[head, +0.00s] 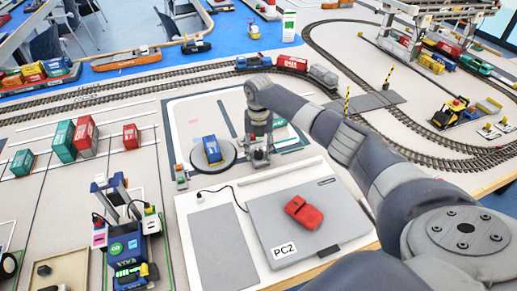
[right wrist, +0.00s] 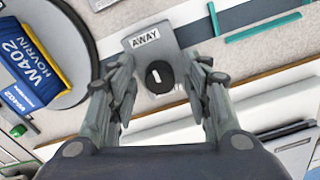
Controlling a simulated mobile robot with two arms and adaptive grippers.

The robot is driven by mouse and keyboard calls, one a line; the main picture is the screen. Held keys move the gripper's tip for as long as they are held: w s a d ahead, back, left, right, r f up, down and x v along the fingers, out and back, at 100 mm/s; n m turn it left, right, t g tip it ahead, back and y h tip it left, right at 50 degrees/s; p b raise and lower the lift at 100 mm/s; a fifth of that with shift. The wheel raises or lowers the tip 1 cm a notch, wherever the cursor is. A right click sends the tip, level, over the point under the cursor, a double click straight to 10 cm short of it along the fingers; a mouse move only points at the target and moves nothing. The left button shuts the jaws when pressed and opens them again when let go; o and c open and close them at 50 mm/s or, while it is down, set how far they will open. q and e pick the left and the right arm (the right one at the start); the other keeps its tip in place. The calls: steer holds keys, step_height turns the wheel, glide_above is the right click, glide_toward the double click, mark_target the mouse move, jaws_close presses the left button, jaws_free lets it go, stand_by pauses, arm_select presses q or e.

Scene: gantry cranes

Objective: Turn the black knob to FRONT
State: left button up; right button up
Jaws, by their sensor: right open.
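The black knob (right wrist: 158,84) shows in the right wrist view as a dark round cap with a short white mark. It sits on a grey plate (right wrist: 181,50) with a label (right wrist: 145,38) reading AWAY just above the knob. No FRONT label is visible. My right gripper (right wrist: 162,75) is open, with one finger on each side of the knob; I cannot tell whether either finger touches it. In the head view the right gripper (head: 259,158) points down beside the turntable and hides the knob. My left gripper is not in view.
A blue W402 HOVRIN vehicle (head: 211,149) stands on a round turntable (head: 228,164) left of the right gripper. A grey PC2 panel (head: 345,222) with a red object (head: 304,212) lies in front. Rail tracks, containers and a blue crane model (head: 128,240) surround the area.

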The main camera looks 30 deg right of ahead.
steer(key=c, duration=1.1)
steer(key=shift+o, duration=0.2)
